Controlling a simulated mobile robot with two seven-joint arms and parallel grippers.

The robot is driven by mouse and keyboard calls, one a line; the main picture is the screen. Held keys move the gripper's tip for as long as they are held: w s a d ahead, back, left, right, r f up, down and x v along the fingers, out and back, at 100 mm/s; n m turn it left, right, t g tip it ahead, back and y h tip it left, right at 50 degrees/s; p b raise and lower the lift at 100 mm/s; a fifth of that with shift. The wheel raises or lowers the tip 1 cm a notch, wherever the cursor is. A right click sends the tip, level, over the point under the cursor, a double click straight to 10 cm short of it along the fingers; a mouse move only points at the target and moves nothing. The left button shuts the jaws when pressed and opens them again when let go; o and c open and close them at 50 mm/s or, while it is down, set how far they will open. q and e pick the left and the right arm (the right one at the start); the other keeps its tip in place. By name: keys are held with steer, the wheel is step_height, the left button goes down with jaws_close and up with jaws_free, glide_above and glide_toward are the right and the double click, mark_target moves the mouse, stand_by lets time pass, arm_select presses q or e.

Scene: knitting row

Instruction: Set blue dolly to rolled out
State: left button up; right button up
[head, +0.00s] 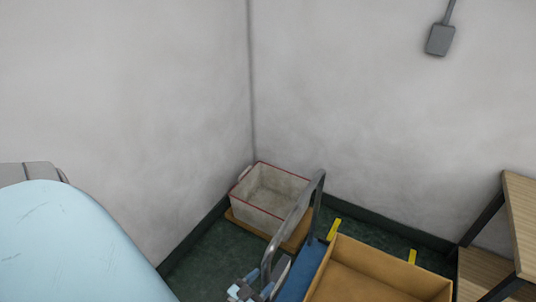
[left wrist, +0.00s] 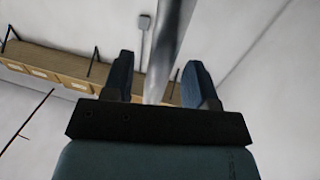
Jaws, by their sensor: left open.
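The blue dolly (head: 298,272) stands on the green floor near the room corner, partly cut off by the bottom edge of the head view. Its grey tubular handle (head: 304,205) rises at its left side. A tan open box (head: 342,246) appears to sit on its deck. My left gripper (head: 250,286) is low by the handle's near end, at the bottom edge. In the left wrist view its two dark fingers (left wrist: 160,78) are apart, with the metal handle tube (left wrist: 172,40) passing between or just beyond them. I cannot tell if they touch it. My right gripper is not in view.
A whitish crate with a red rim (head: 283,174) stands on an orange-brown base in the corner, just behind the handle. Yellow floor marks (head: 334,229) lie behind the dolly. A wooden shelf unit (head: 522,215) stands at the right. Walls close off the back and left.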

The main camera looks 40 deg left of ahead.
arm_select(q)
steer(key=s+b, duration=0.1)
steer(key=s, duration=0.9)
steer(key=shift+s+d, duration=0.2)
steer(key=shift+s, duration=0.05)
